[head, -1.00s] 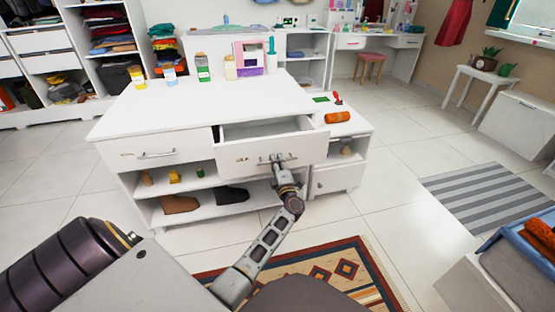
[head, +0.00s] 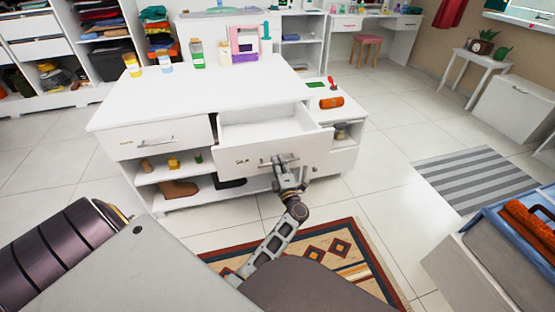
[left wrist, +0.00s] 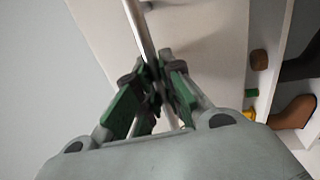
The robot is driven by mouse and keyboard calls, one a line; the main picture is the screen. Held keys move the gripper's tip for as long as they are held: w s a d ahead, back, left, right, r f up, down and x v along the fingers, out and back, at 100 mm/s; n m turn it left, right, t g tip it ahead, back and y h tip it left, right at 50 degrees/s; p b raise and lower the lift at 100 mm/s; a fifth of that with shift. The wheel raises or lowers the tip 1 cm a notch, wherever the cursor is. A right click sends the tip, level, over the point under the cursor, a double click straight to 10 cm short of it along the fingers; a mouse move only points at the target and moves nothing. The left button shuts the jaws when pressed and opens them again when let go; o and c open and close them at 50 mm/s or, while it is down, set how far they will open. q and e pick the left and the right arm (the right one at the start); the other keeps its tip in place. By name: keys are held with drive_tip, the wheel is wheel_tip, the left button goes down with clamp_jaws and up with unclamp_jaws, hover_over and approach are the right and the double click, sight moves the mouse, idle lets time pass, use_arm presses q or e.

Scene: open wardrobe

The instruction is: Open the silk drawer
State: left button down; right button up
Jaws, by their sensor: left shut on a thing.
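The white drawer (head: 257,157) on the right of the white island is pulled out, and its empty-looking interior shows from above. A small gold label (head: 242,162) is on its front, too small to read surely. Its metal bar handle (head: 292,158) is gripped by my left gripper (head: 281,161). In the left wrist view the green-padded fingers of my left gripper (left wrist: 155,88) close around the handle bar (left wrist: 139,28), beside the pale drawer front. My right gripper is not in view.
The left drawer (head: 155,138) of the island is shut. Shoes (head: 178,188) and small items stand on the shelves below. Bottles and a pink-framed box (head: 244,44) stand on top. A patterned rug (head: 320,250) and open floor lie in front.

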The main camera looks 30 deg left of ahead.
use_arm(q)
drive_tip(key=c, duration=1.5)
unclamp_jaws()
drive_tip(key=shift+c, duration=0.2)
drive_tip(key=shift+d, duration=0.1)
